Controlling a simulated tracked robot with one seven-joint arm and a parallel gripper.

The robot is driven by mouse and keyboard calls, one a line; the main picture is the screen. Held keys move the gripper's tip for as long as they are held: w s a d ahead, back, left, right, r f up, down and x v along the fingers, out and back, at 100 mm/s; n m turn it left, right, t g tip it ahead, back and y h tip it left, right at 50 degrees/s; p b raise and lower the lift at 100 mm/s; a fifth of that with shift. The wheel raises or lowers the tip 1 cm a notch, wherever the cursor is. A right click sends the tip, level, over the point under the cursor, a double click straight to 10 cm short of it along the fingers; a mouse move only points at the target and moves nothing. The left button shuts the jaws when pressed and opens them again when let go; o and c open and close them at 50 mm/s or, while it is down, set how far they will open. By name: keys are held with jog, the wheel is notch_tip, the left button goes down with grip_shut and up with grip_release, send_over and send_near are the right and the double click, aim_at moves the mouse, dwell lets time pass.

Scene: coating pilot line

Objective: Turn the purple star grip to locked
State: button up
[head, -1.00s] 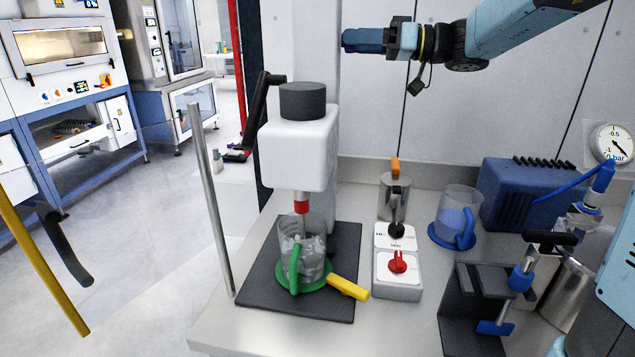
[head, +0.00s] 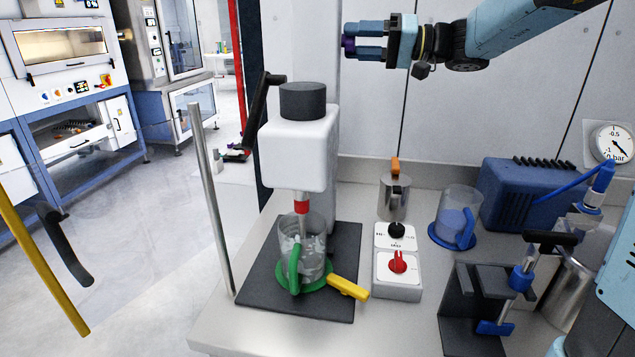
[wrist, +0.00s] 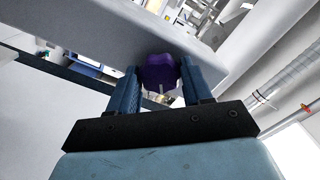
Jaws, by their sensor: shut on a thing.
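The purple star grip (wrist: 160,72) sits between my two blue fingers in the wrist view, against the grey column. A short pale line shows on its near face. In the head view only a small purple bit of it shows at my fingertips, beside the upper part of the mixer's column. My gripper (head: 352,40) is shut on the grip, with one finger above and one below it in the head view. No locked or unlocked marking can be read in either view.
Below stands the white mixer head (head: 297,150) with a black top, over a clear jug (head: 312,262) with a green handle. A switch box (head: 397,290), a blue-based jug (head: 457,215) and a metal pot (head: 394,198) stand right. The air around my gripper is clear.

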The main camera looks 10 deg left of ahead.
jog(key=m, duration=0.9)
jog(key=shift+r+m, duration=0.15)
jog(key=shift+m, duration=0.25)
jog(key=o, duration=1.3)
jog(key=shift+d, duration=0.1)
jog(key=d, duration=0.6)
jog(key=shift+c, duration=0.3)
